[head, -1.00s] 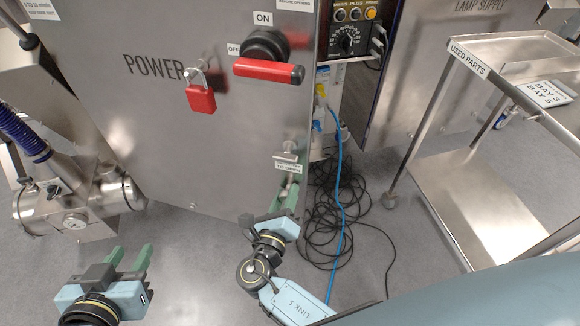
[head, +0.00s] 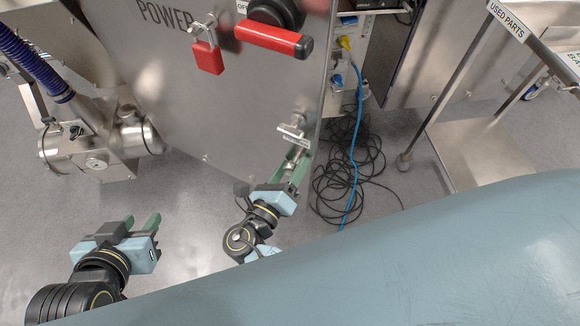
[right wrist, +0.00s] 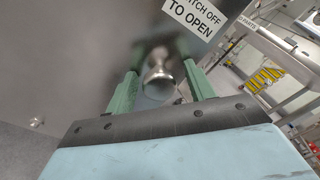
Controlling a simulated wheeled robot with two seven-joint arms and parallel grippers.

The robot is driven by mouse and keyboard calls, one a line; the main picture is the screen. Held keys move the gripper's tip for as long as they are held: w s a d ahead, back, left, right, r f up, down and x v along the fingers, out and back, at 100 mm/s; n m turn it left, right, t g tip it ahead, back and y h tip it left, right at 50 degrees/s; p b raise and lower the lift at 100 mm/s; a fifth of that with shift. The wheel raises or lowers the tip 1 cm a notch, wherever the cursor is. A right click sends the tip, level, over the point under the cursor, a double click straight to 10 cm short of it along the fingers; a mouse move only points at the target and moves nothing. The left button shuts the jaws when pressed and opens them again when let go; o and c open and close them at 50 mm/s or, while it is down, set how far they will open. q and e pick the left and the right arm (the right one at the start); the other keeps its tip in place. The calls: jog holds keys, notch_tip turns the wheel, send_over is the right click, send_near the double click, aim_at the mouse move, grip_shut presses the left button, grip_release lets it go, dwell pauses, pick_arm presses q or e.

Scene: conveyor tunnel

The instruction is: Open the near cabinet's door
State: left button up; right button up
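The near cabinet's steel door (head: 190,95) carries a POWER marking, a rotary switch with a red handle (head: 273,39) lying roughly crosswise, and a red padlock (head: 208,57) hanging left of the switch. A small metal knob (right wrist: 160,75) sits low near the door's right edge, by a label (right wrist: 195,17) reading "…ITCH OFF TO OPEN". My right gripper (head: 291,170) is at the knob. In the right wrist view its green fingers are apart on either side of the knob, with gaps visible. My left gripper (head: 142,225) is open and empty, low at the left, away from the door.
Sockets with a yellow plug (head: 345,42) and blue cable show past the door's right edge. Tangled black cables (head: 345,170) lie on the floor there. A steel cart (head: 485,150) stands at the right. A machine with a blue hose (head: 35,135) stands at the left.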

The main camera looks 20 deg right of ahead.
aim_at(297, 145)
dwell(0.3)
pick_arm(q)
jog(key=s+a+f+g+y+p, duration=0.2)
jog(key=s+a+f+g+p, duration=0.15)
jog(key=s+f+g, duration=0.35)
pick_arm(e)
notch_tip(297, 145, up, 5)
jog(key=shift+r, duration=0.15)
pick_arm(q)
notch_tip(297, 145, down, 7)
jog(key=a+p, duration=0.2)
jog(key=a, duration=0.1)
jog(key=shift+s+r, duration=0.15)
jog(key=shift+s, duration=0.25)
pick_arm(e)
notch_tip(297, 145, up, 5)
jog(key=shift+f, duration=0.1)
